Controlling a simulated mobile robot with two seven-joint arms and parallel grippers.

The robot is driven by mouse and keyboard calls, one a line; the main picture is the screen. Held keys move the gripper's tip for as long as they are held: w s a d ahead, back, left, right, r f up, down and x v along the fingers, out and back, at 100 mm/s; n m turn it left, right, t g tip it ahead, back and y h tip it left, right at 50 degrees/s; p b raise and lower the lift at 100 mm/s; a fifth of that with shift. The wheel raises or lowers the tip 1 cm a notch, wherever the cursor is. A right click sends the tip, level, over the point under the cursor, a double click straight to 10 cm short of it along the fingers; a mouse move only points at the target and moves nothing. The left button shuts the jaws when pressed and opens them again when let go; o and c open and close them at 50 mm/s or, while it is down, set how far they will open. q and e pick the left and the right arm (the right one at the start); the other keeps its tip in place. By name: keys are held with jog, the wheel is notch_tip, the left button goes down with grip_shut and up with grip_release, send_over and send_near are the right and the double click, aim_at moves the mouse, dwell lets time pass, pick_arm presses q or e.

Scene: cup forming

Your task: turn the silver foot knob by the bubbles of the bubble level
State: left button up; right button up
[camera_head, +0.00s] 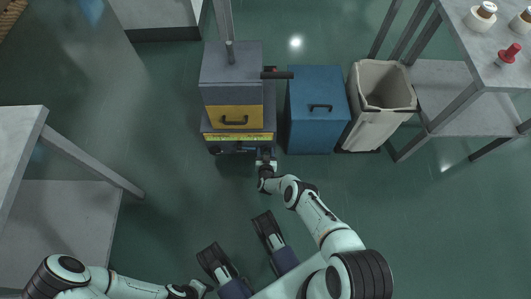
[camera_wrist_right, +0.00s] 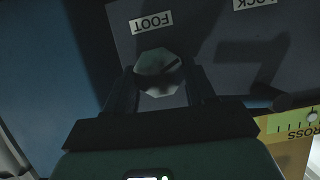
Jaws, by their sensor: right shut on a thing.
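The silver foot knob (camera_wrist_right: 158,73) is a faceted, pale grey knob with a dark mark, under the upside-down label FOOT in the right wrist view. My right gripper (camera_wrist_right: 160,80) is shut on it, one finger on each side. In the head view my right gripper (camera_head: 266,160) is at the lower right of the machine's front and hides the knob. The bubble level shows as a yellow-green strip (camera_head: 230,137) on the machine's front edge. Part of it shows in the right wrist view (camera_wrist_right: 292,122); its bubbles are too small to read. My left arm is at the bottom left; its gripper's jaws are unclear.
The grey machine (camera_head: 230,65) has a yellow drawer front (camera_head: 233,116). A blue cabinet (camera_head: 318,110) and a pale bin (camera_head: 377,105) stand close on its right. A LOCK label (camera_wrist_right: 254,3) is near FOOT. Tables stand at the far left and right; green floor lies open in front.

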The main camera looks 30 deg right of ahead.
jog(key=shift+m, duration=0.4)
jog(key=o, duration=1)
jog(key=shift+o, duration=0.2)
jog(key=shift+s, duration=0.1)
pick_arm(q)
jog(key=w+d+r+m+t+p, duration=0.1)
jog(key=w+d+r+t+p, duration=0.2)
jog(key=w+r+p, duration=0.5)
jog(key=shift+w+r+t, duration=0.4)
jog(key=shift+w+r, duration=0.7)
jog(key=shift+r, duration=0.3)
pick_arm(e)
jog(key=v, duration=1.3)
jog(key=shift+s, duration=0.2)
jog(key=shift+d+r, duration=0.1)
